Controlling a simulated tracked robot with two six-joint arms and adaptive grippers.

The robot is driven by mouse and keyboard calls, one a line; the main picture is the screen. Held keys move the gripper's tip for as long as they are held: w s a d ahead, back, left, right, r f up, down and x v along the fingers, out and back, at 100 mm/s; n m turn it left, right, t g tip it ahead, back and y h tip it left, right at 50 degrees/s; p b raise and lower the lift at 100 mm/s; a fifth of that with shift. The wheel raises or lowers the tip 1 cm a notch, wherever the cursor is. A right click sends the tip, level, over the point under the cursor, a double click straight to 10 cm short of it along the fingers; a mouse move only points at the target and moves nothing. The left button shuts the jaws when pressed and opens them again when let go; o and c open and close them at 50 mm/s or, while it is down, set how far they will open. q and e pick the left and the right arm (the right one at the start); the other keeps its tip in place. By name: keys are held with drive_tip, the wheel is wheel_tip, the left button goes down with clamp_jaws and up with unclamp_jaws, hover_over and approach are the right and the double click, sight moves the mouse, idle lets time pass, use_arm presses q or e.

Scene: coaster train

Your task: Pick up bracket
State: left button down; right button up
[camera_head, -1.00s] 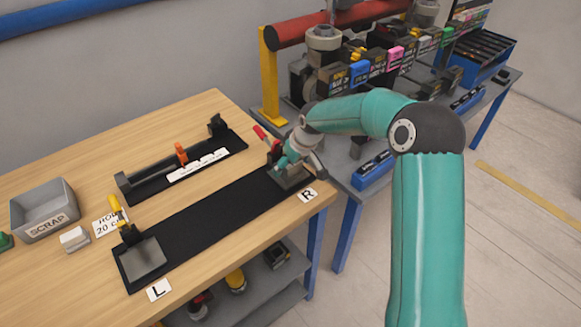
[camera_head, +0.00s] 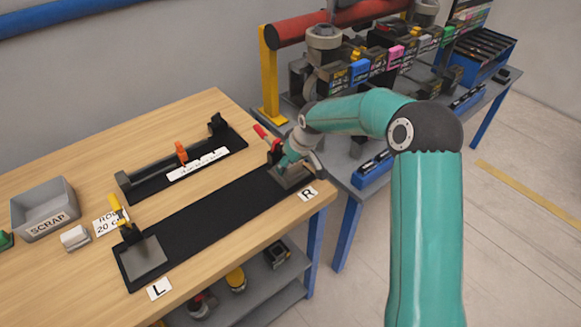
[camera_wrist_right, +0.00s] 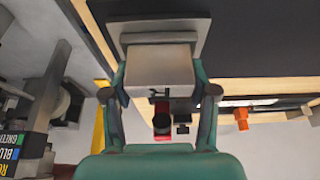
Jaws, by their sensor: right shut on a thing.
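The grey bracket (camera_wrist_right: 160,66) shows in the right wrist view as a block against a wider plate. My right gripper (camera_wrist_right: 160,90) is shut on it, with one finger on each side of the block. In the head view the gripper (camera_head: 289,162) is at the right end of the black fixture (camera_head: 205,218), beside the R label (camera_head: 308,193). There the bracket (camera_head: 291,178) is partly hidden by the gripper. Whether it touches the fixture, I cannot tell. My left gripper is not in view.
A red-handled clamp (camera_head: 262,133) stands close to my right gripper. A yellow-handled clamp (camera_head: 118,210) and a grey plate (camera_head: 145,260) are at the L end. A second fixture with an orange clamp (camera_head: 181,152) lies behind. A scrap bin (camera_head: 46,222) stands left.

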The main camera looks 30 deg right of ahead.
drive_tip(key=shift+r, duration=0.25)
